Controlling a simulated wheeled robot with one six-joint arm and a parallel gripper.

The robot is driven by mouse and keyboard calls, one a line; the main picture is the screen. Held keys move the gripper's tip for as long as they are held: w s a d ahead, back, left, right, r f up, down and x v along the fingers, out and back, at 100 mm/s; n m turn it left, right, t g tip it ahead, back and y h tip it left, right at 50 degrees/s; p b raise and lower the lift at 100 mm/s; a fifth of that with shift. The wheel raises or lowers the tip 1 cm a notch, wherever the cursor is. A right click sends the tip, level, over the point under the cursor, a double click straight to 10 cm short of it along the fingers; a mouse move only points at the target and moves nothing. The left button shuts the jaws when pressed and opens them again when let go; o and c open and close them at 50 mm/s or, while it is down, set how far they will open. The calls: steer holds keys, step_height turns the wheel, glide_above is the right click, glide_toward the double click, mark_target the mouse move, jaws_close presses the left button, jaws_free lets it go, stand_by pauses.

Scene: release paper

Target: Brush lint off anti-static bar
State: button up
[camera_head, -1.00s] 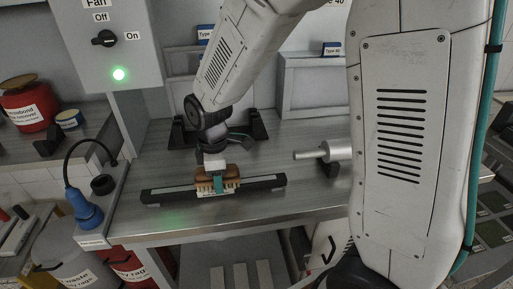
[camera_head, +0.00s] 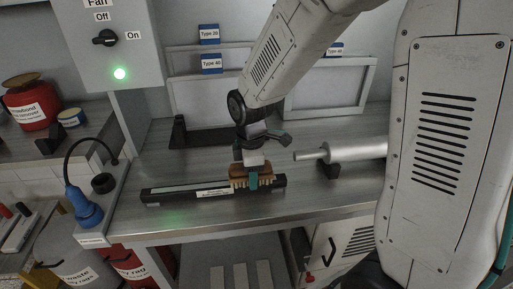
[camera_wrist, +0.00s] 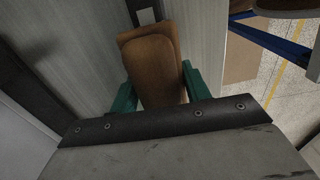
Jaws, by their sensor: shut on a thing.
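The anti-static bar (camera_head: 180,193) is a long black bar with a pale strip and a label on its front. It lies on the metal bench near the front edge. My gripper (camera_head: 254,179), with teal fingers, is shut on a brown wooden brush (camera_head: 237,171) with pale bristles. The brush is over the right part of the bar, bristles down, and they appear to touch it. In the wrist view the brush back (camera_wrist: 150,65) sits between the teal fingers. Most of the bar is hidden there. I cannot make out lint.
A grey roller (camera_head: 350,150) rests on a black support to the right of the bar. Framed panels (camera_head: 330,88) stand at the back.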

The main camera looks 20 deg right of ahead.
step_height(320, 180, up, 3)
steer(key=shift+a+f, duration=0.1)
steer(key=shift+r, duration=2.75)
